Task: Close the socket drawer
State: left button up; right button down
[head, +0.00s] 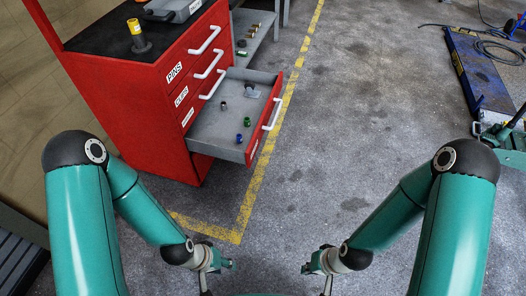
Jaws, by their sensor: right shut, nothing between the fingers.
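The open drawer (213,137) juts out to the right from the lower part of the red cabinet (115,95). It has a grey tray, a red front and a white handle (273,114). Inside lie a few small socket-like parts, including a green one (247,121) and a blue one (239,138). The label on its front is too small to read. My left gripper (207,285) is below the drawer in the picture, apart from it, its fingertips cut off by the bottom edge. My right gripper (326,287) is further right, shut and empty, also apart from the drawer.
Closed drawers labelled PINS (174,72) and CLIPS (181,96) sit above. A yellow-topped tool (137,35) and a grey case (172,10) stand on the cabinet. A blue ramp-like piece (480,72) lies at the far right. The concrete floor between is clear.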

aim_at(213, 133)
jog(key=z, duration=0.45)
jog(key=i, duration=1.05)
jog(key=u, duration=0.65)
jog(key=i, duration=0.5)
jog(key=u, duration=0.35)
jog(key=k, duration=0.9)
jog(key=u, duration=0.15)
jog(key=i, duration=0.9)
jog(key=z, duration=0.05)
